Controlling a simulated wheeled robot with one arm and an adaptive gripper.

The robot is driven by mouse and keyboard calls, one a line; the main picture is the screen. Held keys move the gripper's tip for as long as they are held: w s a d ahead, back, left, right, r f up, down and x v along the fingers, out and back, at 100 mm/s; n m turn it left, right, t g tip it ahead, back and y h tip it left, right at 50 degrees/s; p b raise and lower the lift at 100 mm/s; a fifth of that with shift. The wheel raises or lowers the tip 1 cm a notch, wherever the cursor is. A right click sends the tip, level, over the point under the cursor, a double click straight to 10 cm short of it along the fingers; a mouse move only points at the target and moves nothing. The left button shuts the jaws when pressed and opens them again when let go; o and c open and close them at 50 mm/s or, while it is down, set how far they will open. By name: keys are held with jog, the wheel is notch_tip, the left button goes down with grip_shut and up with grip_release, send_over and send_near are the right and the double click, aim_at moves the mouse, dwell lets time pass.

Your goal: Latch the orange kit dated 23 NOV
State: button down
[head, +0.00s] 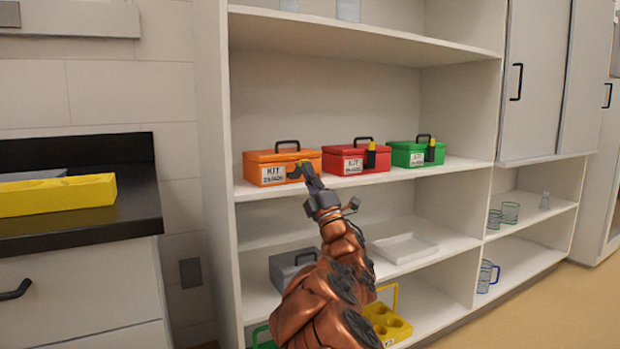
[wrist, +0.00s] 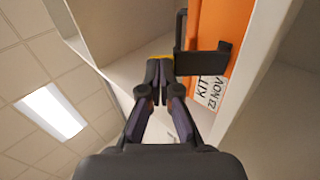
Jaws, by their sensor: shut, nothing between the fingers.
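The orange kit (head: 270,157) stands on the middle shelf, at the left of a row of kits. Its front label reads KIT 23 NOV in the wrist view (wrist: 208,92). A dark handle (head: 288,144) stands on its lid. A dark flat piece (wrist: 203,63) juts across the orange front in the wrist view; it looks like the latch, but its exact position is unclear. My gripper (head: 305,168) is at the kit's front right, fingers together and empty; its tips also show beside the dark piece (wrist: 159,72). A bit of yellow shows behind the tips. Contact cannot be told.
A red kit (head: 350,160) and a green kit (head: 408,154) stand to the right, each with a black, yellow-tipped latch at the front. The shelf upright (head: 212,180) is close on the left. A white tray (head: 405,247) lies on the shelf below.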

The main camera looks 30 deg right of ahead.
jog(key=shift+r, duration=0.1)
dwell(0.3)
jog(key=shift+r+g+p, duration=0.2)
jog(key=shift+g+p, duration=0.1)
jog(key=shift+p, duration=0.5)
